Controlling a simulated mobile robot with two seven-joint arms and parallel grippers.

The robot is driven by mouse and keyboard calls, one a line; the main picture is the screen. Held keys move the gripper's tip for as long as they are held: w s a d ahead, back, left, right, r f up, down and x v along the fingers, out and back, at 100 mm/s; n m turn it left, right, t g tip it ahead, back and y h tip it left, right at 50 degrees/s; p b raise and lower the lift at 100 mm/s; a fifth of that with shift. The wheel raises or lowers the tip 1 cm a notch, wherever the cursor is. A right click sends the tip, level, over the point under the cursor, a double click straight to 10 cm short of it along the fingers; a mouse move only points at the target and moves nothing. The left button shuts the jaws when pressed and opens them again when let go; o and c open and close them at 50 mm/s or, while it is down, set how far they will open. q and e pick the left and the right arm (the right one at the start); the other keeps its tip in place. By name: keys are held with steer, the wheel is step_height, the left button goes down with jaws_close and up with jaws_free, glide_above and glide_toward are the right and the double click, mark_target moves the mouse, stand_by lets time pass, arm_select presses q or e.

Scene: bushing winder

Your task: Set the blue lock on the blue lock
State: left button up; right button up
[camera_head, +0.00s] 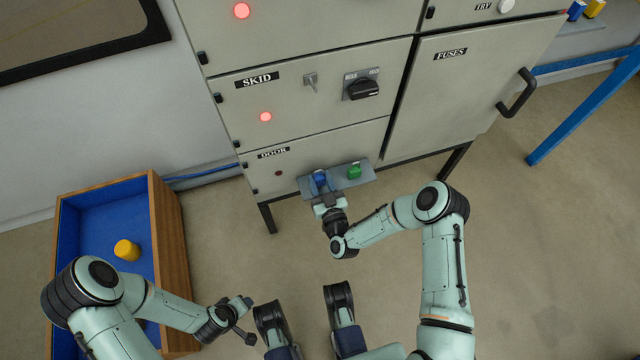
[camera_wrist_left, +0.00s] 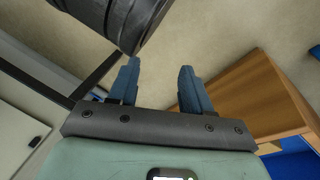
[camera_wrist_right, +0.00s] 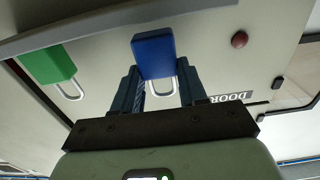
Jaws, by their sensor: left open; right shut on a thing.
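In the head view a blue lock (camera_head: 320,179) is at the grey ledge (camera_head: 362,178) below the DOOR panel. My right gripper (camera_head: 324,198) is shut on it. In the right wrist view the blue lock (camera_wrist_right: 153,56) sits between the fingers (camera_wrist_right: 158,88), with its pale shackle showing between them. I cannot tell whether the lock touches the ledge. My left gripper (camera_head: 243,305) is open and empty above the floor; its spread fingers (camera_wrist_left: 160,88) show in the left wrist view.
A green lock (camera_head: 354,170) sits on the ledge beside the blue one. A wooden crate (camera_head: 167,220) with a blue lining holds a yellow piece (camera_head: 127,250). A blue piece (camera_head: 575,11) and a yellow piece (camera_head: 595,9) are at the far right. The grey cabinet (camera_head: 300,140) stands ahead.

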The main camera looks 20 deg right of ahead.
arm_select(q)
steer(key=shift+s+f, duration=0.45)
steer(key=shift+s, duration=0.05)
arm_select(e)
steer(key=shift+f, duration=0.6)
steer(key=shift+f, duration=0.1)
steer(key=shift+f, duration=0.1)
steer(key=o, duration=1.1)
arm_select(q)
steer(key=shift+s+f+g, duration=0.15)
steer(key=shift+s+g, duration=0.05)
steer(key=shift+g, duration=0.1)
